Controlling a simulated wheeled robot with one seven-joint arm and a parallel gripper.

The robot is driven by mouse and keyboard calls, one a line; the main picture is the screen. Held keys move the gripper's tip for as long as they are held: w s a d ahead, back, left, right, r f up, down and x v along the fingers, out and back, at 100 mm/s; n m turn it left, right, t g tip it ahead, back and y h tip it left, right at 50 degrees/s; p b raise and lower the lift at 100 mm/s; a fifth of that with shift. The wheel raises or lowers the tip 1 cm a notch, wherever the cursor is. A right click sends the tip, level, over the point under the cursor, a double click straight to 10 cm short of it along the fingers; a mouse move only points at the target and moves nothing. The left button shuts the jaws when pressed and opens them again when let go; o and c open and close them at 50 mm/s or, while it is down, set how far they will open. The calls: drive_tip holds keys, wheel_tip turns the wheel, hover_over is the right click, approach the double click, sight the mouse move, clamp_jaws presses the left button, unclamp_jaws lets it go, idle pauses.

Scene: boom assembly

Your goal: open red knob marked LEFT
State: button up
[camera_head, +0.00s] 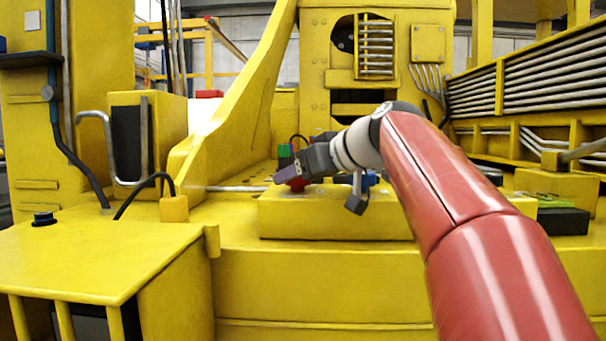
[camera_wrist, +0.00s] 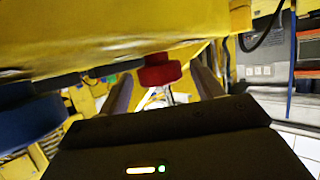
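A red knob (camera_wrist: 160,72) shows in the wrist view, beneath a yellow surface that fills the top of that picture. My gripper (camera_wrist: 163,80) has its two fingers spread, one on each side of the knob, with a visible gap on both sides. In the head view, my gripper (camera_head: 284,177) is low over the left end of a yellow box (camera_head: 330,218), and the red knob (camera_head: 298,185) is partly hidden by it. No LEFT marking is legible in either view.
A blue round part (camera_wrist: 30,124) is at the left of the wrist view. In the head view, a blue part (camera_head: 371,179) is on the box beside my wrist. A grey rod (camera_head: 235,188) lies left of the gripper, and a sloping yellow beam (camera_head: 240,90) rises behind it.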

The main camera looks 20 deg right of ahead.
drive_tip(key=v, duration=0.7)
drive_tip(key=shift+s+d, duration=0.2)
drive_tip(key=shift+s, duration=0.15)
drive_tip(key=shift+r, duration=0.1)
